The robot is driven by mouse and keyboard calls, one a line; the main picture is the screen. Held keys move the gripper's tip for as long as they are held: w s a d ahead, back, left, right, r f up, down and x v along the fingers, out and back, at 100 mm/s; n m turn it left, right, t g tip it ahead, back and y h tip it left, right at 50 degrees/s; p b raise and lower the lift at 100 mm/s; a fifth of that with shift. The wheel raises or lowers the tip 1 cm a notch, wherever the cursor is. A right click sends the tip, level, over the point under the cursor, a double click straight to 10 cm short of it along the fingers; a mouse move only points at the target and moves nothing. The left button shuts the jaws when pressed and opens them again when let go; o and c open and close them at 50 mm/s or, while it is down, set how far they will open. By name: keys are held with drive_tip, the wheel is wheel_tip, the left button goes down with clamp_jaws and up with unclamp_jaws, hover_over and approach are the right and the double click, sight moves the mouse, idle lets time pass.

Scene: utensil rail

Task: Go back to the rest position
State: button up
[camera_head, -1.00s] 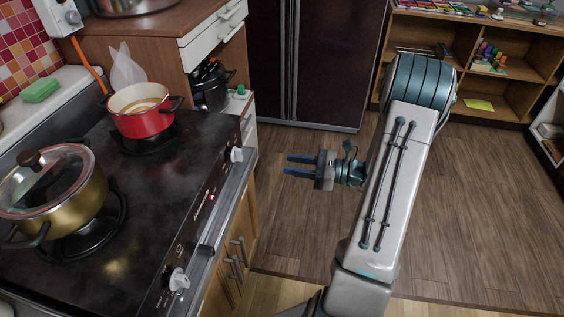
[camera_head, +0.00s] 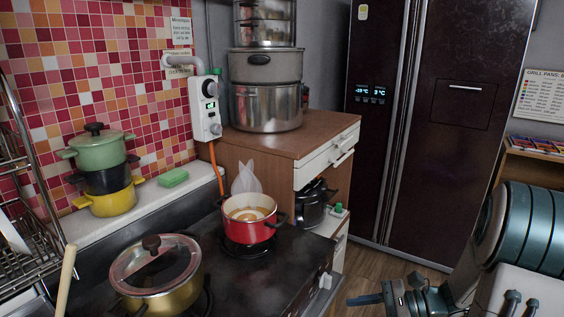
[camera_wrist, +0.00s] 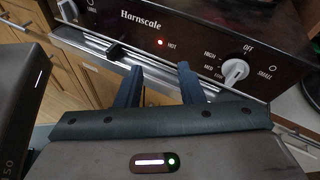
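My gripper (camera_head: 352,299) shows at the bottom right of the head view, beside the front of the black stove (camera_head: 290,280). Only part of it is in that frame; the lower part is cut off. In the wrist view, my gripper (camera_wrist: 160,68) has its two blue fingers spread apart with nothing between them. Behind them are the stove's front panel (camera_wrist: 197,45) and a white knob (camera_wrist: 235,70). The gripper looks apart from the stove front.
A red pot (camera_head: 249,219) and a gold lidded pot (camera_head: 157,280) stand on the stove. A wooden counter (camera_head: 280,139) bears stacked steel pots. A dark fridge (camera_head: 450,120) stands behind. Clear wooden floor (camera_head: 395,266) shows between stove and fridge.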

drive_tip(key=s+a+r+n+g+h+p, duration=0.4)
drive_tip(key=s+a+r+n+h, duration=0.1)
drive_tip(key=s+r+n+h, duration=0.4)
drive_tip(key=s+d+r+n+t+h+p, duration=0.2)
drive_tip(key=s+r+n+t+h+p, duration=0.1)
drive_tip(key=r+n, duration=0.4)
drive_tip(key=shift+s+r+n+t+h+p, duration=0.3)
drive_tip(key=shift+n+t+h+p, duration=0.25)
drive_tip(key=shift+n+h, duration=0.4)
drive_tip(key=shift+s+d, duration=0.1)
idle(0.4)
